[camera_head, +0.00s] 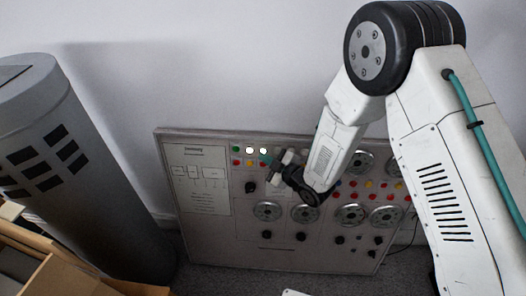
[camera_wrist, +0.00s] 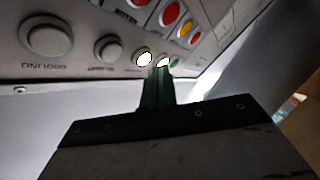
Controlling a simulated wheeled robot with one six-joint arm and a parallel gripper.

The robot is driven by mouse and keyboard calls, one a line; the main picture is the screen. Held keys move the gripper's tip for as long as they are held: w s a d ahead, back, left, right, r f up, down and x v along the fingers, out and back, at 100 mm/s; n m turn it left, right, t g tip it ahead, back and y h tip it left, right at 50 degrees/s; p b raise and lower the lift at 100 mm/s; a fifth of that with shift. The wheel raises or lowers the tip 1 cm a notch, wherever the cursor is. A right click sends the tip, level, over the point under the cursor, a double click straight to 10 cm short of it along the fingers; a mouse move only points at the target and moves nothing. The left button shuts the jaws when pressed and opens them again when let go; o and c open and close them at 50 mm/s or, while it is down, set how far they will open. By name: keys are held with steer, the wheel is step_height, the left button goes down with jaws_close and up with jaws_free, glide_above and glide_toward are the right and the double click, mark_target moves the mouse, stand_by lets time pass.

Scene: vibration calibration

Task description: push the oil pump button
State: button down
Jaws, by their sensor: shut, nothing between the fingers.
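The control panel (camera_head: 270,249) leans against the wall and carries rows of small coloured buttons. Near its top left, a green button (camera_head: 237,149) and two lit white buttons (camera_head: 249,150) stand in a row. My gripper (camera_head: 275,168) is just right of and below them. In the wrist view my gripper (camera_wrist: 158,71) is shut and empty. Its dark green fingertips point at the panel beside the white button (camera_wrist: 144,59) and overlap the lower edge of another lit one. Whether they touch is unclear. No label readable here marks the oil pump button.
In the wrist view, round grey knobs (camera_wrist: 46,38) lie to the left, and red (camera_wrist: 171,13) and yellow (camera_wrist: 185,29) buttons lie above. A grey cylinder (camera_head: 97,190) stands left of the panel. An open cardboard box (camera_head: 62,277) is at the lower left.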

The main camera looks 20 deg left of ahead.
steer(key=shift+w, duration=0.15)
stand_by(0.7)
steer(key=shift+w+a, duration=0.1)
steer(key=shift+w, duration=0.15)
steer(key=shift+w+a+f, duration=0.1)
steer(key=shift+w+f, duration=0.05)
steer(key=shift+w, duration=0.25)
stand_by(0.8)
steer(key=shift+s, duration=0.1)
steer(key=shift+s+d, duration=0.2)
steer(key=shift+s, duration=0.45)
steer(key=s, duration=0.1)
steer(key=s+r, duration=0.1)
steer(key=s, duration=0.1)
steer(key=s+d, duration=0.1)
steer(key=shift+s+d+r, duration=0.1)
steer(key=shift+s+r, duration=0.1)
steer(key=shift+s, duration=0.2)
stand_by(0.5)
